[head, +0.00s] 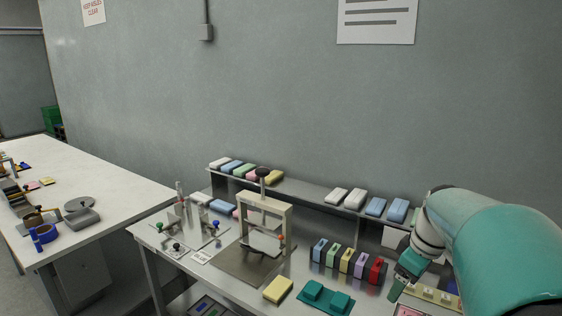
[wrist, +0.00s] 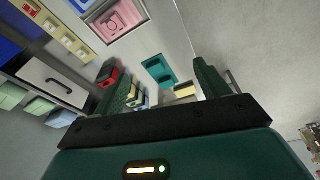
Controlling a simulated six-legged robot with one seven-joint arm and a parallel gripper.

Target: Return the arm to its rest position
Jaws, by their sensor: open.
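My arm reaches in from the right of the head view, in teal and white, and bends down over the right end of the workbench (head: 222,279). My gripper (head: 397,285) is low over the bench, right of the row of coloured blocks; its tips are hard to make out there. In the wrist view my gripper (wrist: 160,78) shows two dark green fingers spread apart. It is open, and nothing is held between them. The bench top and a teal fixture (wrist: 159,72) show beyond the fingers.
A row of coloured blocks (head: 346,262), a yellow block (head: 278,289) and a teal fixture (head: 326,298) stand near my gripper. A press frame (head: 265,205) stands left of them. A shelf (head: 315,194) with pastel packs runs behind. A white table (head: 95,180) is at left.

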